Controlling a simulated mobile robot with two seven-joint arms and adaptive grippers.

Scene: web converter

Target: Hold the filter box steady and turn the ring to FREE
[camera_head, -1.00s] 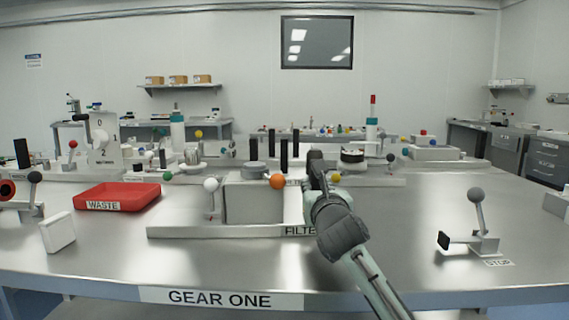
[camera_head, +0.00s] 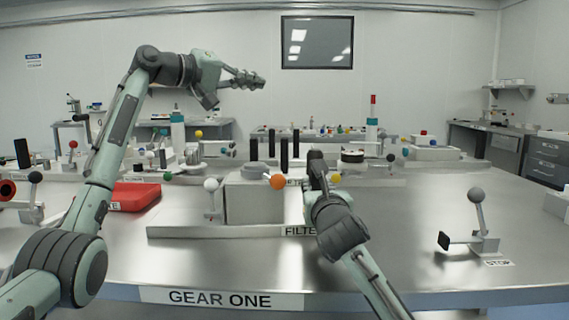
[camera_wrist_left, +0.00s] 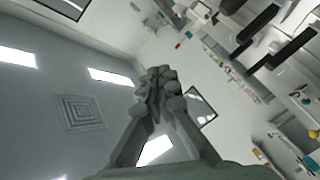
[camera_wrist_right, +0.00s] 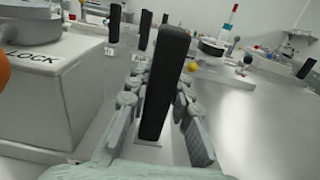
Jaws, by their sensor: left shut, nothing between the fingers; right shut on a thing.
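The filter box (camera_head: 237,205) is a grey metal block on a low base labelled FILTER. The round grey ring (camera_head: 255,169) lies on top, with an orange ball (camera_head: 277,182) at its front right. In the right wrist view, the box (camera_wrist_right: 48,100) bears the word LOCK, and part of the ring (camera_wrist_right: 28,28) shows. My right gripper (camera_head: 317,165) is right of the box, shut on an upright black handle (camera_wrist_right: 166,80). My left gripper (camera_head: 252,80) is raised high above the bench, shut and empty; it also shows in the left wrist view (camera_wrist_left: 155,85). The word FREE is not readable.
A white-knobbed lever (camera_head: 211,186) stands left of the box. Several black posts (camera_head: 285,153) rise behind it. My left arm partly covers the red waste tray (camera_head: 140,195). A grey-knobbed lever (camera_head: 477,210) stands at right by the STOP label.

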